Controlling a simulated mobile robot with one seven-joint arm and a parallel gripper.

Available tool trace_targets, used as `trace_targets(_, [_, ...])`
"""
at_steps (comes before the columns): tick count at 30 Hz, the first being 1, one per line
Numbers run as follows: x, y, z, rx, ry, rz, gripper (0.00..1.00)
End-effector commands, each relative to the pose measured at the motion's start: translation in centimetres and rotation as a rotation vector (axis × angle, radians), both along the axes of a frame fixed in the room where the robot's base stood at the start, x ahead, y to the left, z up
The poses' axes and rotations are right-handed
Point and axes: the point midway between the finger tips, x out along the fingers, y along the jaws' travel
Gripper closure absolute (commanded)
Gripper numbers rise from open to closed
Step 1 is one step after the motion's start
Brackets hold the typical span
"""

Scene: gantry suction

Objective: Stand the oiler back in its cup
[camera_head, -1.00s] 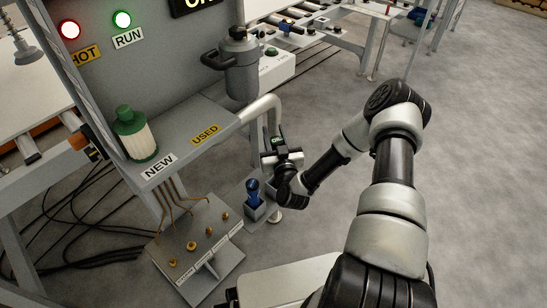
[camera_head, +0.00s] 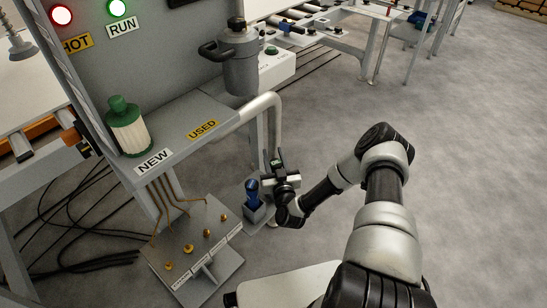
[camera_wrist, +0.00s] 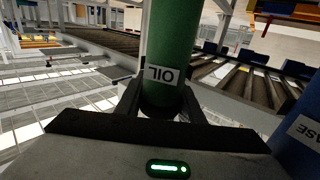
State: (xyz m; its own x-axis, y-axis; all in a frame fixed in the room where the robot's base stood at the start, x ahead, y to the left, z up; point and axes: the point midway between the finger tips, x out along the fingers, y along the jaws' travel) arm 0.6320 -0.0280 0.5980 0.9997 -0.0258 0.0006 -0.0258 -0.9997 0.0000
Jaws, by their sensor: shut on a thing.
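The oiler is a green cylinder with a white OIL label (camera_wrist: 168,55). My gripper (camera_wrist: 160,105) is shut on it, one dark finger on each side of its end. In the wrist view the label reads upside down. In the head view my gripper (camera_head: 279,172) is low beside the used shelf, just right of a blue grease container (camera_head: 253,190). Only a small dark green part of the oiler (camera_head: 276,156) shows there. The blue container also shows at the right edge of the wrist view (camera_wrist: 302,130). The oiler's cup cannot be made out; my gripper and wrist cover that area.
The blue container stands in a grey holder (camera_head: 256,213). A tilted panel with brass fittings (camera_head: 207,232) is left of it. A shelf (camera_head: 180,130) carries a green-capped white filter (camera_head: 127,128) and a grey canister (camera_head: 240,65). Open floor lies to the right.

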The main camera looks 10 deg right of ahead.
Motion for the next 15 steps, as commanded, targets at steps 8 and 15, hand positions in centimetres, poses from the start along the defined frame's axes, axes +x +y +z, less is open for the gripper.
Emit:
trace_targets(8, [0.06,0.01,-0.24,-0.001,-0.003,0.0,1.0])
trace_targets(15, [0.02,-0.01,-0.15,0.0,0.0,0.0,0.47])
